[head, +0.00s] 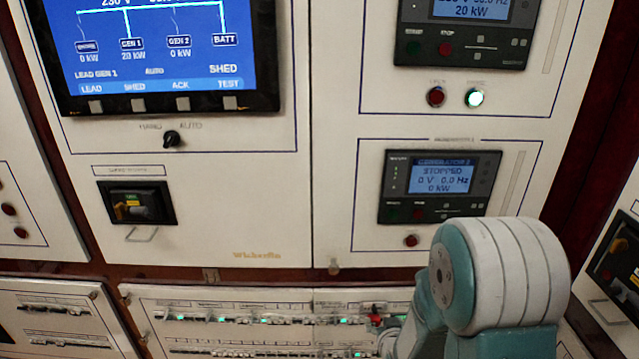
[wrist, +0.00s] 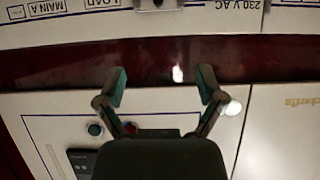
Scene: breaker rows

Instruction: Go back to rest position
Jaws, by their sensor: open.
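My gripper (wrist: 163,80) shows in the wrist view with its two dark fingers spread apart. Nothing is between the fingertips. They point at a dark red strip (wrist: 55,62) between two white panels, and I cannot tell how far off it is. In the head view my teal and white arm is at the lower right, in front of the switchboard (head: 240,190). The arm covers part of the lower breaker panel (head: 135,305), and my gripper cannot be made out clearly there.
The breaker rows (head: 245,320) have several green lights. Above are a large blue screen (head: 165,45), a selector knob (head: 171,139), a breaker (head: 137,204) and a controller reading STOPPED (head: 440,186). The wrist view shows panels upside down, with a green button (wrist: 95,129).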

